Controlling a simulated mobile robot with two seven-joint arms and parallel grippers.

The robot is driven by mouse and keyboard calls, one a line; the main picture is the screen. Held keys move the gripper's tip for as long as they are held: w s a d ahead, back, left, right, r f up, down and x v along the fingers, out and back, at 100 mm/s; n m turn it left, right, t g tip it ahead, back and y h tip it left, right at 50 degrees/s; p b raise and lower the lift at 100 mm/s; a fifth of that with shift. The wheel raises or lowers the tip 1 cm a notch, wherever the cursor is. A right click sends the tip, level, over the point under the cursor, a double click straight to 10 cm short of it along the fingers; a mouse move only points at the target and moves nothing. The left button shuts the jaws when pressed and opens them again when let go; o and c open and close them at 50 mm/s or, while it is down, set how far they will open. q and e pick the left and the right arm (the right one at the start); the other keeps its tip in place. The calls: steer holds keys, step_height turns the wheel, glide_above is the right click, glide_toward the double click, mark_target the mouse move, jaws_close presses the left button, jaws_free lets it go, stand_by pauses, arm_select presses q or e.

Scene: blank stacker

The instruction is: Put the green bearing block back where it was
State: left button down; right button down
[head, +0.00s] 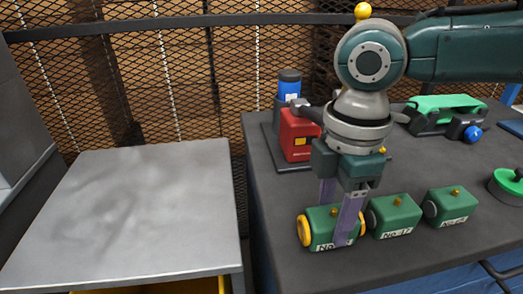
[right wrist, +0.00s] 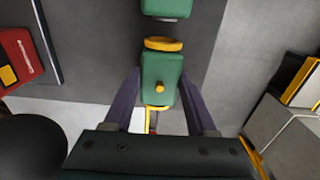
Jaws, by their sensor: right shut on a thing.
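A green bearing block (head: 318,222) with yellow end rings and a brass knob is at the left end of a row on the dark table. My right gripper (head: 337,222) points down with its purple fingers on either side of this block, shut on it. The right wrist view shows the same block (right wrist: 160,68) between the fingers (right wrist: 159,85). I cannot tell whether its base touches the table. Two more green blocks stand to its right, a middle one (head: 395,216) labelled "No 17" and a right one (head: 450,205). My left gripper is not in view.
The dark table (head: 420,255) has its left edge close to the held block. A red box (head: 297,130) and a blue bottle (head: 289,88) stand behind. A green-handled tool (head: 445,108) lies at the back right. A bare grey bench (head: 130,215) stands left across a gap.

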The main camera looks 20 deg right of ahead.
steer(key=shift+f, duration=0.1)
steer(key=shift+c, duration=2.4)
jaws_free()
